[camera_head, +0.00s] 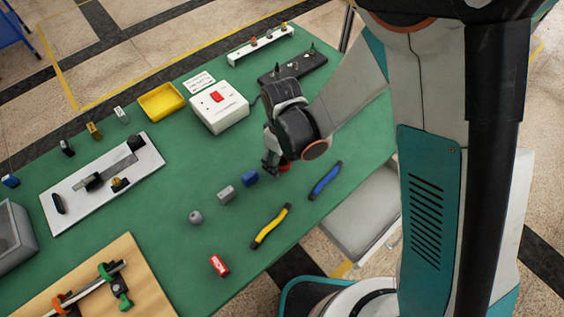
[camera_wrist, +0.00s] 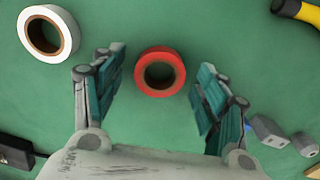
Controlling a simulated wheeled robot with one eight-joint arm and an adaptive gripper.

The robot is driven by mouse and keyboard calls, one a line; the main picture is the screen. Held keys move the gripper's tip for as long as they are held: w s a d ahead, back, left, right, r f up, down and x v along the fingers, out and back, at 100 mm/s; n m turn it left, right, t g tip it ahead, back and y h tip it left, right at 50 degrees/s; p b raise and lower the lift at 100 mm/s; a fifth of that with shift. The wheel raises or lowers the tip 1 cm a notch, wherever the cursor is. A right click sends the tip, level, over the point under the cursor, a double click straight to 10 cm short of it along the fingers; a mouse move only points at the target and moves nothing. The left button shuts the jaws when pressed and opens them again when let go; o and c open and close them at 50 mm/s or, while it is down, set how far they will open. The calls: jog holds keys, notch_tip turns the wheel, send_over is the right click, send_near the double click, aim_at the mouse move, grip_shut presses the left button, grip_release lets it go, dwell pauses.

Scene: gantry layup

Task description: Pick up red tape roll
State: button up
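The red tape roll (camera_wrist: 160,89) lies flat on the green table in the wrist view, between and slightly beyond my two open fingers. My gripper (camera_wrist: 158,88) is open and points down at the table, with a finger on each side of the roll and green gaps between. In the head view, my gripper (camera_head: 271,168) is low over the table, and a small part of the red roll (camera_head: 285,168) shows beside it. The rest of the roll is hidden by my wrist.
A white tape roll (camera_wrist: 48,33) lies at upper left in the wrist view. In the head view, blue (camera_head: 250,177) and grey (camera_head: 226,194) blocks, a blue-handled tool (camera_head: 325,180) and a yellow-handled one (camera_head: 271,226) lie near. A white box (camera_head: 219,107) with a red switch stands behind.

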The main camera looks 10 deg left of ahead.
jog(key=c, duration=1)
jog(key=shift+r, duration=0.1)
